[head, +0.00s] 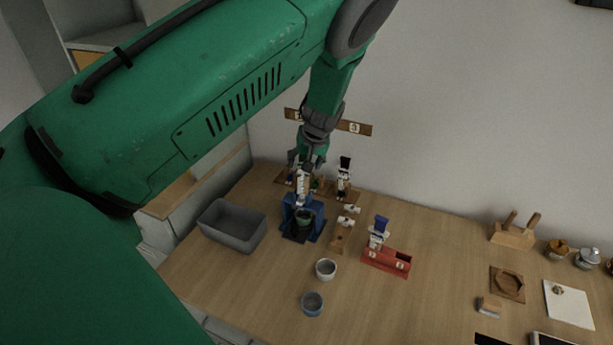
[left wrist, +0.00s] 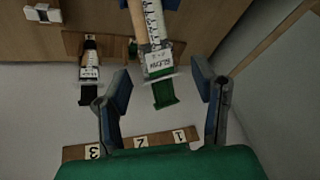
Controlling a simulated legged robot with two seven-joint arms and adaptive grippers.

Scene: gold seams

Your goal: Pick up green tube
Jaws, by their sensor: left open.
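The green tube (left wrist: 163,92) has a green end and a white label. In the left wrist view it stands between the spread fingers of my left gripper (left wrist: 163,95), with its green end towards the gripper's opening. I see no finger touching it. In the head view my left gripper (head: 303,162) is over the back left of the table, and the tube is mostly hidden there. A black-ended tube (left wrist: 88,90) with a white label stands apart from the fingers; it also shows in the head view (head: 344,176). My right gripper is in neither view.
A blue stand (head: 317,222) is in front of the gripper, with a grey bin (head: 232,226) to its left. A red rack (head: 385,262) holds a blue-topped tube (head: 378,230). A white cup (head: 326,269) and blue cup (head: 312,303) stand nearer. A numbered strip (left wrist: 126,147) is on the wall.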

